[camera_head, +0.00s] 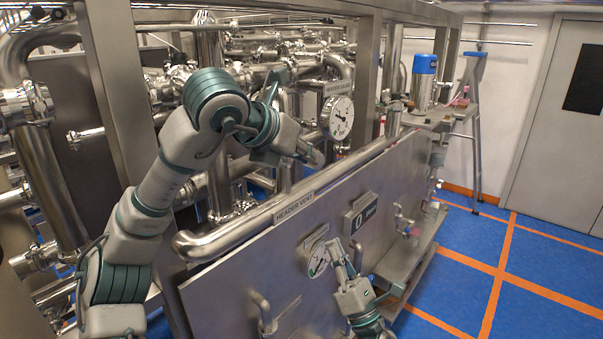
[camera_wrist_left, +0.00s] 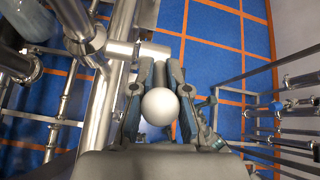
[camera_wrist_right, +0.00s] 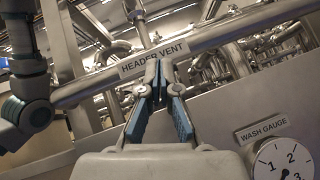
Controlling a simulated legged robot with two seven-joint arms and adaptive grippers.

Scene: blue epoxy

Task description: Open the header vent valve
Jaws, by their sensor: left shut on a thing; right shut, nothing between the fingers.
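The HEADER VENT label (camera_head: 293,207) is on the pipe rail along the top of the steel panel; it also shows in the right wrist view (camera_wrist_right: 134,65). My left gripper (camera_head: 318,157) is above the rail, just below the header gauge (camera_head: 337,118). In the left wrist view its fingers are shut on a white round knob (camera_wrist_left: 159,106). The head view hides this knob, and I cannot tell what it is attached to. My right gripper (camera_head: 335,248) is shut and empty in front of the panel, close to a round gauge (camera_head: 317,262).
In the right wrist view the wash gauge (camera_wrist_right: 285,160) is at lower right. A digital display (camera_head: 361,213) and a handle (camera_head: 262,312) are on the panel (camera_head: 235,295). Dense steel piping lies behind the frame. Blue floor (camera_head: 540,265) at right is clear.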

